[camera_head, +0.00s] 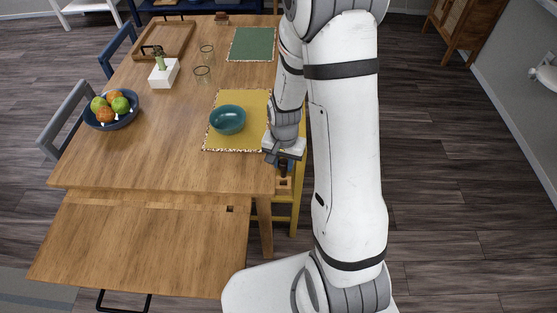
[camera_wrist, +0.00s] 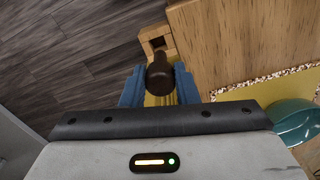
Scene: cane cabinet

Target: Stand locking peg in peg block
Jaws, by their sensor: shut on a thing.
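The dark brown locking peg (camera_wrist: 159,78) is between the blue fingers of my gripper (camera_wrist: 159,70) in the wrist view. My gripper is shut on it. The wooden peg block (camera_wrist: 147,33) sticks out beside the table edge, with a dark square hole just beyond the peg's narrower end. The peg looks outside the hole, but I cannot tell its exact height or gap. In the head view my gripper (camera_head: 284,160) is at the table's right edge, above the small block (camera_head: 284,183); the peg there is small and partly hidden.
The wooden table (camera_head: 160,135) has a leaf (camera_head: 140,245) at its near side. A teal bowl (camera_head: 228,120) on a yellow placemat (camera_head: 230,145) is just left of my gripper. A yellow chair (camera_head: 297,205) is close below the edge. Open floor (camera_head: 450,200) lies right.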

